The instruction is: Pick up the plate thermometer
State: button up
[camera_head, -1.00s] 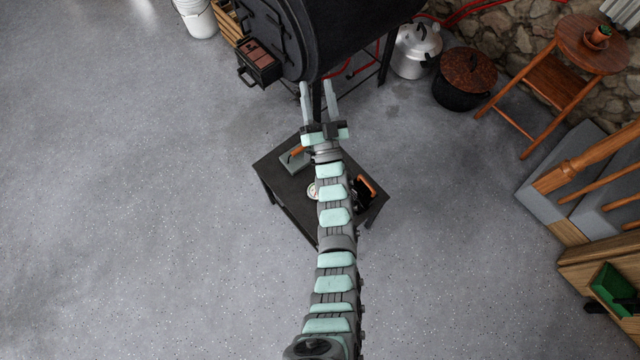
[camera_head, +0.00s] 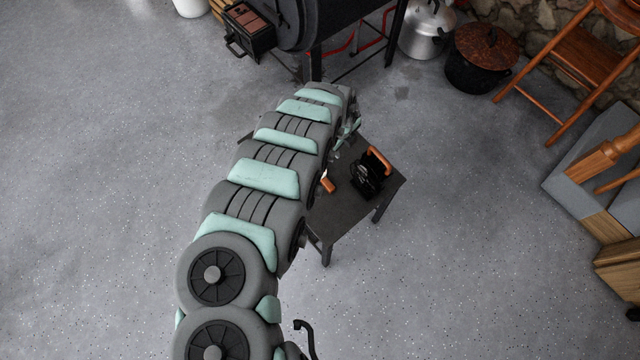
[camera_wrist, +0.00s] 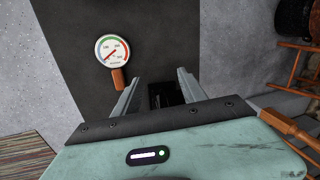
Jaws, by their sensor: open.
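The plate thermometer (camera_wrist: 112,50) has a round white dial with a green and red scale and an orange-brown handle. In the wrist view it lies on the dark tabletop, to the left of and beyond my left finger, apart from it. In the head view my arm covers most of it, and only its orange handle (camera_head: 328,186) and a bit of white show. My gripper (camera_wrist: 157,82) is open, with nothing held between its fingers. In the head view my arm mostly hides the gripper over the table.
The small dark table (camera_head: 335,220) also holds a black item with an orange handle (camera_head: 378,160), partly seen between my fingers in the wrist view. The black barrel stove (camera_head: 340,20) stands behind the table. Pots (camera_head: 425,35) stand behind right.

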jog(key=m+g+y+b, duration=0.1)
jog(key=m+g, duration=0.1)
send_over(325, 180)
notch_tip(325, 180, down, 2)
notch_tip(325, 180, down, 11)
jog(key=b, duration=0.5)
jog(key=shift+r, duration=0.2)
jog(key=shift+r, duration=0.1)
grip_shut()
